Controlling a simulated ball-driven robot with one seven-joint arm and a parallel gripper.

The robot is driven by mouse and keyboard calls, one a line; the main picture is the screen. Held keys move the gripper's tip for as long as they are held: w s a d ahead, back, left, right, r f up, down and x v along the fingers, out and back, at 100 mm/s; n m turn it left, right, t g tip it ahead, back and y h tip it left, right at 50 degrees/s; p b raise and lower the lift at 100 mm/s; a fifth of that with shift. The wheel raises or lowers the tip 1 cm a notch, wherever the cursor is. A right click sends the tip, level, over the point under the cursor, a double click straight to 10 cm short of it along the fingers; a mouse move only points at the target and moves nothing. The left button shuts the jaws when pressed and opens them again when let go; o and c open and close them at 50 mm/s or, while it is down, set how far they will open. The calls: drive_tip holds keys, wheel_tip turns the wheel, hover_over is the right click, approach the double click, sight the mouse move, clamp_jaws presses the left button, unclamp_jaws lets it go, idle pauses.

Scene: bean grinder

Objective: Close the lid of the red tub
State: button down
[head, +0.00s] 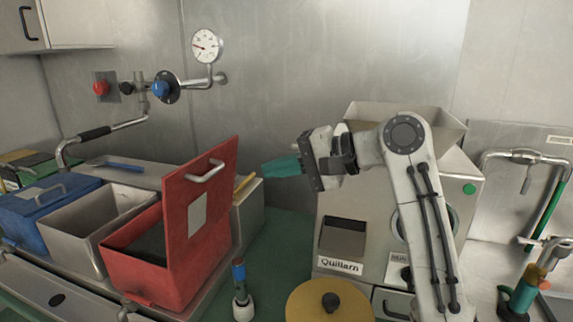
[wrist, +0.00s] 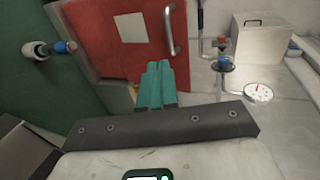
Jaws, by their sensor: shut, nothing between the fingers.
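The red tub (head: 150,277) stands at the left on the counter, with its inside showing dark. Its red lid (head: 190,232) is raised upright along the tub's right side, with a metal handle (head: 207,171) near the top and a pale label (head: 197,218). My gripper (head: 266,169), with teal fingers, is shut and empty, in the air to the right of the lid's upper part and apart from it. In the wrist view, the closed fingers (wrist: 155,85) point toward the red lid (wrist: 105,40), whose handle (wrist: 170,30) is up and right of the fingertips.
A steel bin (head: 90,227) and a blue tub (head: 40,213) stand left of the red tub. The grinder (head: 345,205) is right of it. A small blue-topped tool (head: 239,280) stands in front, near a yellow disc (head: 310,300). Wall pipes and a gauge (head: 207,46) are behind.

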drive_tip(key=r+x, duration=0.1)
drive_tip(key=x, duration=0.8)
drive_tip(key=shift+w+a+p, duration=0.15)
drive_tip(key=shift+a+p, duration=0.2)
drive_tip(key=shift+p, duration=0.05)
drive_tip(key=shift+a+r, duration=0.1)
drive_tip(key=shift+r, duration=0.05)
